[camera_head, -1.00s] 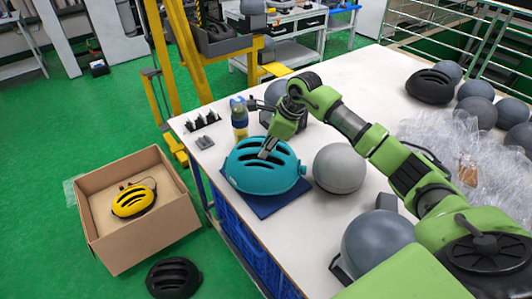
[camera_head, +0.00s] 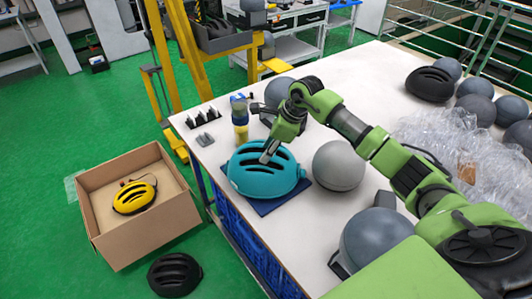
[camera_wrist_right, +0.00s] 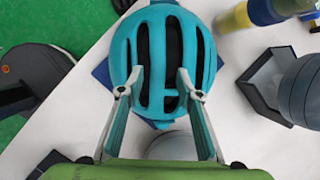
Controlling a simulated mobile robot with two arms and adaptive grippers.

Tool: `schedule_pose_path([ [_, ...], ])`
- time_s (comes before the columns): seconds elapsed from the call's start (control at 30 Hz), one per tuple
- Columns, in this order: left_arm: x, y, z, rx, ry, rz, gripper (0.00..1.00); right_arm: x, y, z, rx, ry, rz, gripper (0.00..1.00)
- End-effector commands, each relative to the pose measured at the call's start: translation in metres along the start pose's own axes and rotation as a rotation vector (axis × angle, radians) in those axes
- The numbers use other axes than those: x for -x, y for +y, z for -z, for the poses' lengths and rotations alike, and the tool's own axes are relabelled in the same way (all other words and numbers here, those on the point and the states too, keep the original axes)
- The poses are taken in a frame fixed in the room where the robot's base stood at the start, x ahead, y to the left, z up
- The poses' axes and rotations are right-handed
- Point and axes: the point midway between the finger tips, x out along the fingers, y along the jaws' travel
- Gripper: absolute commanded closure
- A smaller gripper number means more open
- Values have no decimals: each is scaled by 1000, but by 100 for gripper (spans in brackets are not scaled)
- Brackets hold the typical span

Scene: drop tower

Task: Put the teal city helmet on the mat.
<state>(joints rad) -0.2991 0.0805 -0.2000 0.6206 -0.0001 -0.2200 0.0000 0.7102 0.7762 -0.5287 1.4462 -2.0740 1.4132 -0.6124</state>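The teal city helmet (camera_head: 255,181) is over the dark blue mat (camera_head: 292,199) near the table's left edge and appears to rest on it. It fills the upper middle of the right wrist view (camera_wrist_right: 124,50). My right gripper (camera_head: 266,157) reaches down onto the helmet's top. In the right wrist view its fingers (camera_wrist_right: 157,82) are spread around the central ribs, with tips at the vents, and seem to grip the shell. The mat is mostly hidden under the helmet. My left gripper is out of view.
A grey ball-shaped headform (camera_head: 339,165) stands close right of the helmet. A blue-and-yellow bottle (camera_head: 240,118) is behind it. A cardboard box (camera_head: 150,238) with a yellow helmet (camera_head: 134,198) and a black helmet (camera_head: 174,275) are on the floor. Clear plastic wrap (camera_head: 455,145) lies right.

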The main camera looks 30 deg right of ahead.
Motion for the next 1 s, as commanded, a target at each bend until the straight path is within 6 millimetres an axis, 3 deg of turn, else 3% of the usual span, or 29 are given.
schedule_pose_path([
  [0.3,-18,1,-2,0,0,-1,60,68,-1,1,2,-1,6,67],
  [0.5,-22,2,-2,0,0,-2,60,95,0,0,1,0,3,67],
  [1.0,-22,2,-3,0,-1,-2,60,103,0,0,1,1,0,67],
])
